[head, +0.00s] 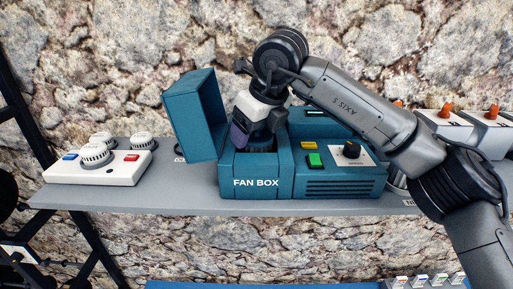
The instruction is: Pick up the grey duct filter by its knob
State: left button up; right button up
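The teal fan box (256,184) stands on the grey shelf, with its lid or door (196,112) swung open to the left. My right gripper (241,138) reaches down over the open top of the box, and its fingers hide much of the opening. A dark, rounded part (262,140) shows inside the opening beside the fingers. I cannot tell whether it is the grey duct filter, and no knob on it is visible. Whether the fingers are apart or closed on something is hidden. My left gripper is not in view.
A white tray (120,177) with several round white ribbed parts and blue and red tags stands on the shelf (90,199) at left. A teal control unit (340,187) with a black dial adjoins the box. White units with orange knobs (446,110) stand at right.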

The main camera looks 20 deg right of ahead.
jog(key=shift+c, duration=1.2)
jog(key=shift+r, duration=0.1)
